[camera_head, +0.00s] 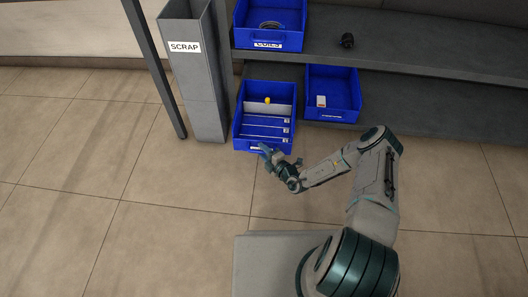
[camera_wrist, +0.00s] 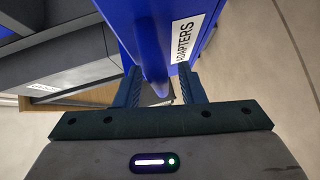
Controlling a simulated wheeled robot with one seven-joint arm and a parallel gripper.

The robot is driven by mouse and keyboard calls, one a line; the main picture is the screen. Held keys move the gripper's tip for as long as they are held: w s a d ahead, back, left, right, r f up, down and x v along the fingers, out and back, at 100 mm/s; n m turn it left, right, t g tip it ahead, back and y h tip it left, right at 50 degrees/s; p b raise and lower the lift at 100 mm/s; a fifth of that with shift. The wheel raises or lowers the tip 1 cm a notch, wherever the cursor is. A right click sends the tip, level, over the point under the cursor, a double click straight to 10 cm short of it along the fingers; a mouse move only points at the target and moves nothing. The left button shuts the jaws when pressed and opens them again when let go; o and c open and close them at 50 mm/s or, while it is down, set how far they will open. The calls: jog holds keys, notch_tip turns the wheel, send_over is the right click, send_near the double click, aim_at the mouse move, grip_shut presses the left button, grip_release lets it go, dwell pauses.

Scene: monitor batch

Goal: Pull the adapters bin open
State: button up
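The adapters bin (camera_head: 238,128) is a blue open bin on the lower shelf, right of the scrap container. Its front sticks out past the shelf edge. Inside are thin cross strips with small labels, a pale panel and a small yellow round thing. My gripper (camera_head: 266,150) is at the bin's front edge. The white ADAPTERS label (camera_wrist: 186,40) shows by the right finger.
A grey scrap container (camera_head: 198,85) and a dark post (camera_head: 155,70) stand close left. Tiled floor in front is clear.

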jog(key=p+v, duration=0.4)
jog(key=v, duration=0.9)
jog(key=shift+s+d, duration=0.3)
jog(key=shift+r, duration=0.15)
notch_tip(320, 180, up, 42)
jog(key=s+a+n+g+y+p, duration=0.1)
jog(key=s+n+g+y+p, duration=0.15)
jog(key=n+g+p, duration=1.85)
jog(key=s+d+r+n+t+h+p, duration=0.2)
jog(key=s+r+n+t+h+p, duration=0.1)
jog(key=r+n, duration=0.6)
jog(key=s+d+r+n+t+h+p, duration=0.2)
jog(key=s+r+n+t+h+p, duration=0.2)
jog(key=r, duration=1.3)
jog(key=s+d+r+n+t+h+p, duration=0.3)
jog(key=s+r+n+h, duration=0.3)
jog(key=s+r+n, duration=0.3)
notch_tip(320, 180, up, 5)
jog(key=n+t, duration=0.1)
jog(key=n, duration=0.3)
jog(key=shift+f+n, duration=0.2)
jog(key=shift+n, duration=0.1)
